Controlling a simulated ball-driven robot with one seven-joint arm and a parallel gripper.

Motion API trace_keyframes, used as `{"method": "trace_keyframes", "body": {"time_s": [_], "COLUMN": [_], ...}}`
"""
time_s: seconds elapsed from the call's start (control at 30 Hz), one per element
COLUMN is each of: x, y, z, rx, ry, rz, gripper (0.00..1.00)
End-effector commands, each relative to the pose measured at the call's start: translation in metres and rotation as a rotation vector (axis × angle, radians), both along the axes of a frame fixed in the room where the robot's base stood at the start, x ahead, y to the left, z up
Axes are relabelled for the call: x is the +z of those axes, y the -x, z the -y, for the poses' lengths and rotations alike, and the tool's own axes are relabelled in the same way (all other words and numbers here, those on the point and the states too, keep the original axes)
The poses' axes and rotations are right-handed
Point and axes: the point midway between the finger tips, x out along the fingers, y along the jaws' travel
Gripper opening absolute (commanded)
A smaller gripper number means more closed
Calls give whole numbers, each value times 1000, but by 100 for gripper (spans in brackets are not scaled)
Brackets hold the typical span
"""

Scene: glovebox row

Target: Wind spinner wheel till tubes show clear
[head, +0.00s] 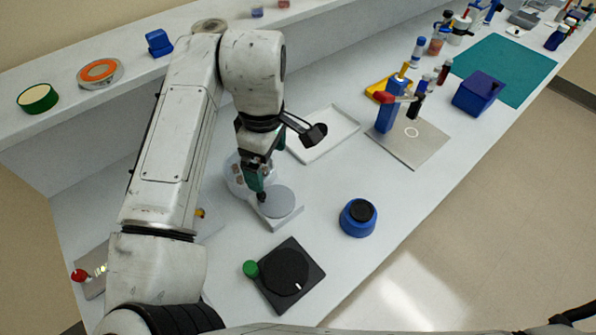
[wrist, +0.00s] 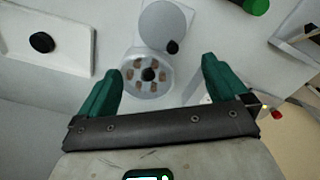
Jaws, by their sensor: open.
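The spinner has a pale grey base with a flat grey wheel (head: 280,202); in the wrist view the wheel (wrist: 164,24) lies at the top. A black knob (wrist: 172,47) sits at the wheel's edge. Beside the wheel is a round clear rotor (wrist: 149,73) with a black hub and several brownish tubes (wrist: 163,82); in the head view my gripper partly hides it. My gripper (wrist: 160,77) has its green fingers wide apart, with nothing between them touching either finger. In the head view my gripper (head: 258,185) points down over the spinner.
A black turntable (head: 285,279) with a green knob (head: 250,268) stands in front, and a blue pot (head: 358,217) to the right. A white tray (head: 335,145) lies behind. A blue press (head: 386,116) with a red handle stands farther right. Bare bench lies between the spinner and pot.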

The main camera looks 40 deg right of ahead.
Motion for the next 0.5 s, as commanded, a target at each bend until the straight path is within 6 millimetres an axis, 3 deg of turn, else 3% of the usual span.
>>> {"method": "trace_keyframes", "body": {"time_s": [0.1, 0.27, 0.5], "x": [-7, -19, -60], "y": [14, 16, 16], "z": [-10, -11, -11], "rx": [38, 47, 45], "ry": [1, 1, -1], "rz": [-31, -39, -38], "gripper": [100, 100, 100]}}
